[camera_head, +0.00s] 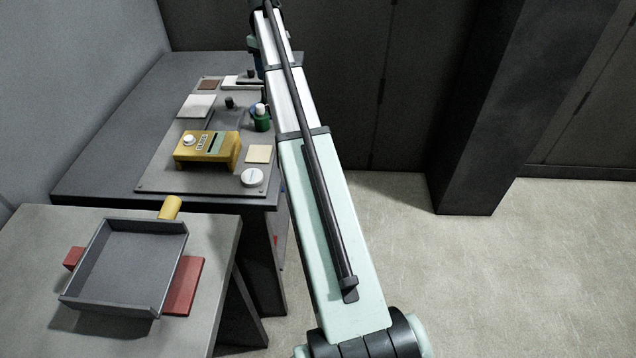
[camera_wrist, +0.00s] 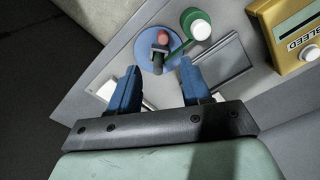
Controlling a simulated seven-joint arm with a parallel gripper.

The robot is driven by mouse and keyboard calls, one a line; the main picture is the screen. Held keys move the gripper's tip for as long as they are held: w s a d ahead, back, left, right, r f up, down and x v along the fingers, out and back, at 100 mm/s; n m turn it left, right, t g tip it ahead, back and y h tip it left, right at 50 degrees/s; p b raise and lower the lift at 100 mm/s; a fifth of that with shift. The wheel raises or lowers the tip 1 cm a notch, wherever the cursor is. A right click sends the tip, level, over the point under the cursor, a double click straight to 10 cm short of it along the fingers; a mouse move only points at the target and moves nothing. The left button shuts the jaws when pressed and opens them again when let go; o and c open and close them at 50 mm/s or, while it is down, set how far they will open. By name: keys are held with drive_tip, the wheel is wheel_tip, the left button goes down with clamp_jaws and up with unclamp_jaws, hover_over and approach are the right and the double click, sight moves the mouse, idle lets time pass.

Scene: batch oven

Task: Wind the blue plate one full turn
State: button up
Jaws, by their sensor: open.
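In the wrist view the blue plate (camera_wrist: 146,48) is a round flat disc on the grey panel. A dark grey upright piece (camera_wrist: 161,62) and a red knob (camera_wrist: 164,37) stand on it. My gripper (camera_wrist: 160,68) is open, with one blue finger on each side below the plate. The dark piece appears between and just beyond the fingertips; I cannot tell whether they touch it.
A green part with a white cap (camera_wrist: 200,30) stands close right of the plate. A yellow box marked BLEED (camera_wrist: 295,38) is farther right; it also shows in the head view (camera_head: 207,149). A grey tray (camera_head: 125,265) lies on the nearer table.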

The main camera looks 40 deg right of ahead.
drive_tip(key=s+d+f+m+y, duration=0.1)
drive_tip(key=s+d+f+m, duration=0.15)
drive_tip(key=d+f, duration=0.4)
drive_tip(key=s+d+f+m+t+y, duration=0.1)
drive_tip(key=s+d+f, duration=0.35)
drive_tip(key=f, duration=0.25)
drive_tip(key=s+d+f+m+y, duration=0.1)
drive_tip(key=s+d+f+m, duration=0.1)
drive_tip(key=d+f, duration=0.4)
drive_tip(key=s+a+f+m+g, duration=0.2)
drive_tip(key=s+a+f, duration=0.2)
drive_tip(key=f, duration=0.5)
drive_tip(key=s+a+f+m+g, duration=0.1)
drive_tip(key=s+a+f+m, duration=0.1)
drive_tip(key=s+a+f, duration=0.3)
drive_tip(key=shift+a+f+g+y, duration=0.3)
drive_tip(key=shift+a+f+g, duration=0.1)
drive_tip(key=shift+a+f, duration=2)
drive_tip(key=shift+d+f, duration=0.2)
drive_tip(key=shift+d, duration=0.05)
drive_tip(key=shift+c, duration=0.5)
